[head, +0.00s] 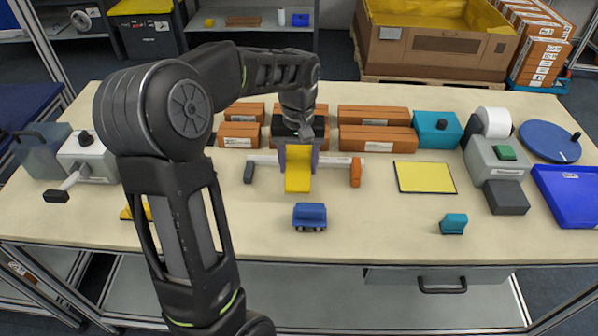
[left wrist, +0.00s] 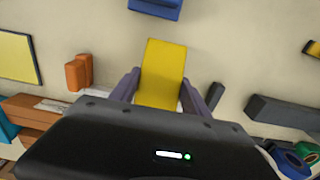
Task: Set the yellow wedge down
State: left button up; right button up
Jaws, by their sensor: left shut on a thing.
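The yellow wedge (head: 298,184) is near the middle of the table (head: 380,225) in the head view. My left gripper (head: 299,168) points down from above and is shut on it, one finger on each side. In the left wrist view the wedge (left wrist: 162,72) sits between the two grey fingers (left wrist: 160,92). I cannot tell whether its underside touches the table. My right gripper is not in view.
A blue block (head: 310,216) lies in front of the wedge. Orange-brown boxes (head: 376,138) line the back.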

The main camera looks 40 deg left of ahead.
aim_at(298, 174)
pick_arm(q)
jog(key=shift+f, duration=1.85)
jog(key=shift+f, duration=0.2)
jog(key=o, duration=1.6)
jog(key=shift+r, duration=0.15)
notch_tip(298, 174, up, 12)
jog(key=shift+r, duration=0.1)
